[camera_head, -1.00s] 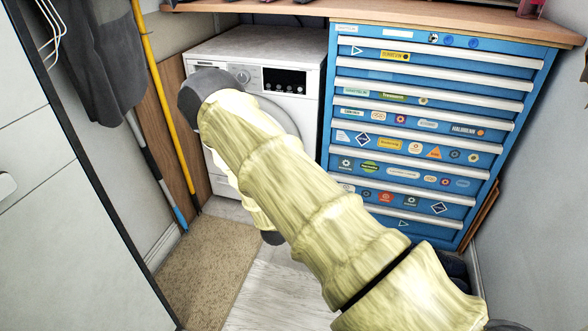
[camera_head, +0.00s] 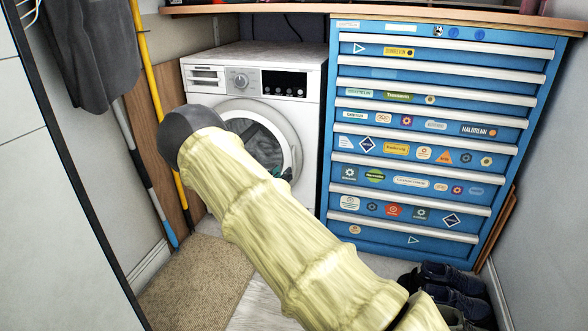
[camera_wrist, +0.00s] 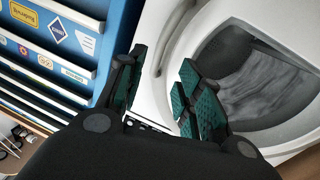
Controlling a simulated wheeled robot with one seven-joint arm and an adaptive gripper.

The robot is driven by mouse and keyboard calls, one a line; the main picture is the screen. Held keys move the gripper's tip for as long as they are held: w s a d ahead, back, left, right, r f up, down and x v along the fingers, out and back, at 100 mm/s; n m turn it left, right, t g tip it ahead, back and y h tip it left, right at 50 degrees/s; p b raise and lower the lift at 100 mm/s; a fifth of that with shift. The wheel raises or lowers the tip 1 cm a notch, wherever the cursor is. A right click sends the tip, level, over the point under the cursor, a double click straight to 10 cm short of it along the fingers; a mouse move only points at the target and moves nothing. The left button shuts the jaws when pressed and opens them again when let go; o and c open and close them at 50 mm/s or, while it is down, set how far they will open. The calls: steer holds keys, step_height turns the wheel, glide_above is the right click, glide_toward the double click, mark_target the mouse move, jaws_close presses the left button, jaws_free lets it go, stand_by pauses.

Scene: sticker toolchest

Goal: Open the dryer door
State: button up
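The dryer (camera_head: 310,90) is a white front-loader under the counter, left of the blue chest. Its round door (camera_head: 290,130) has a pale ring and dark glass, and looks closed or nearly so. My gripper (camera_wrist: 162,62) is open, with teal pads on its fingers. In the wrist view its fingers are at the rim of the door (camera_wrist: 215,40), with part of the white rim showing between them. Whether they touch it I cannot tell. In the head view my arm hides the door's lower left, and only a bit of the gripper (camera_head: 283,174) shows.
A blue drawer chest (camera_head: 430,150) with stickers stands right beside the dryer. Shoes (camera_head: 455,285) lie on the floor before it. A yellow pole (camera_head: 152,80) and a grey garment (camera_head: 95,50) are at the left. A beige mat (camera_head: 200,280) covers the left floor.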

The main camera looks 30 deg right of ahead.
mark_target(294, 165)
steer(key=shift+b+x, duration=1.95)
steer(key=shift+x, duration=3)
steer(key=shift+f, duration=0.1)
jaws_close()
